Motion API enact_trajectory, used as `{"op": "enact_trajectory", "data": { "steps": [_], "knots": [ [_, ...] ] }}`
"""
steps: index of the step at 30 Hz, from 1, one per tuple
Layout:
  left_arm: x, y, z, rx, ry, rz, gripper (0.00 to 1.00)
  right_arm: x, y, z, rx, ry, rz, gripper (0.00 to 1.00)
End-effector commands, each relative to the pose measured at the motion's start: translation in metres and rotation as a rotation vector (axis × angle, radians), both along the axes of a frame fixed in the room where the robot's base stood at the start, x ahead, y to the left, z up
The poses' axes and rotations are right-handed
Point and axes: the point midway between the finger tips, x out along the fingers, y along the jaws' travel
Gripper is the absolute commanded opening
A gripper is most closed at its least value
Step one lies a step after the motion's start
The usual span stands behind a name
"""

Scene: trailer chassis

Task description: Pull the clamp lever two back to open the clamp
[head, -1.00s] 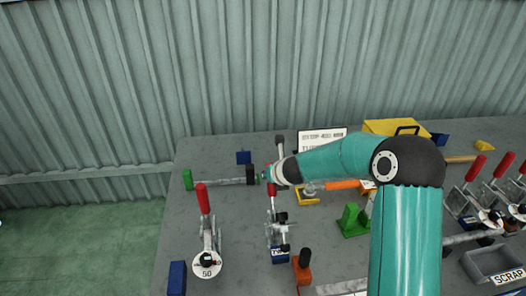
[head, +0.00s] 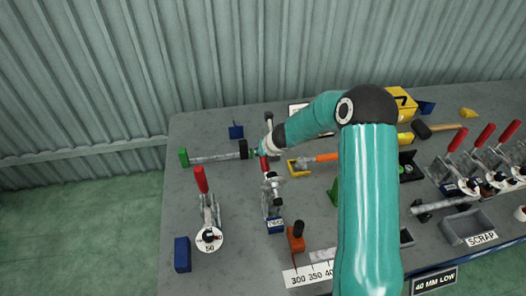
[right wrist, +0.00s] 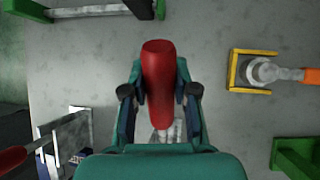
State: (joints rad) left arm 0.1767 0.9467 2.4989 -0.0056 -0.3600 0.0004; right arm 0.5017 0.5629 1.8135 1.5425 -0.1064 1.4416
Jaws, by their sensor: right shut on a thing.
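The middle clamp (head: 270,194) stands on the bench with a blue base and a small label. Its red lever (head: 263,170) points up and away from the front. My right gripper (head: 261,149) is at the top of this lever, and my forearm partly covers the area beside it. In the right wrist view the red lever (right wrist: 158,70) sits between the two fingers of the right gripper (right wrist: 160,95), which is shut on it. The clamp's lower body is mostly hidden there. My left gripper is in neither current view.
Another red-lever clamp (head: 207,210) with a round 50 tag stands to the left. A bar (head: 215,157) with a green end lies behind it. A yellow bracket (head: 298,167) and orange block (head: 296,237) are close to the right. More red-lever clamps (head: 485,165) stand far right.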

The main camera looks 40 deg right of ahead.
Motion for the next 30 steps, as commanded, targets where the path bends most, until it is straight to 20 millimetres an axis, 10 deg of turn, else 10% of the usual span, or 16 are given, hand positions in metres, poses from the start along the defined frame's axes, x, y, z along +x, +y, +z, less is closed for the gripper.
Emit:
{"op": "enact_trajectory", "data": {
  "steps": [3,4,8,30],
  "knots": [
    [0.0,0.0,0.0,0.0,0.0,0.0,1.0,0.001,0.0,0.001,0.001,-0.004,0.0,0.0],
    [0.0,0.0,0.0,0.0,0.0,0.0,1.0,0.001,0.0,0.001,0.002,-0.004,0.0,0.33],
    [0.0,0.0,0.0,0.0,0.0,0.0,1.0,0.0,-0.001,0.0,0.002,-0.003,-0.002,0.55],
    [0.0,0.0,0.0,0.0,0.0,0.0,1.0,-0.027,0.004,0.038,0.001,-0.004,-0.007,0.55]
  ]
}}
